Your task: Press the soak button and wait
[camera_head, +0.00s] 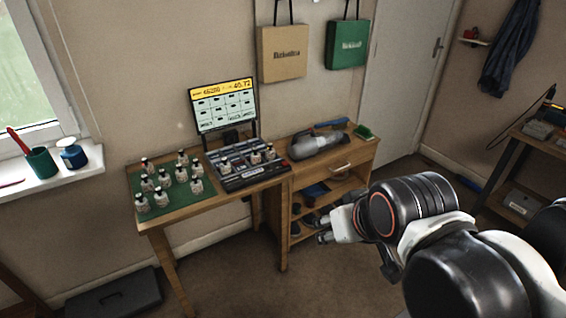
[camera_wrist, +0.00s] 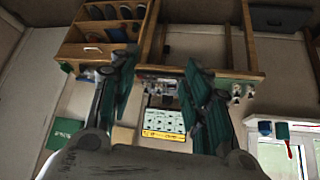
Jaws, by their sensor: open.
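A dark control panel (camera_head: 262,177) with several small bottle-like items on it sits on the wooden table. I cannot make out which of its controls is the soak button. A screen (camera_head: 225,107) with a yellow top bar and a grid stands behind the panel. In the wrist view the screen (camera_wrist: 167,124) appears upside down between my fingers. My gripper (camera_head: 324,238) is open and empty, in front of the shelf unit and right of the panel, apart from both. In the wrist view my gripper (camera_wrist: 160,68) shows its two fingers spread, partly hiding the panel area.
A green mat (camera_head: 177,212) with several small bottles lies left of the panel. Two bags hang on the wall.

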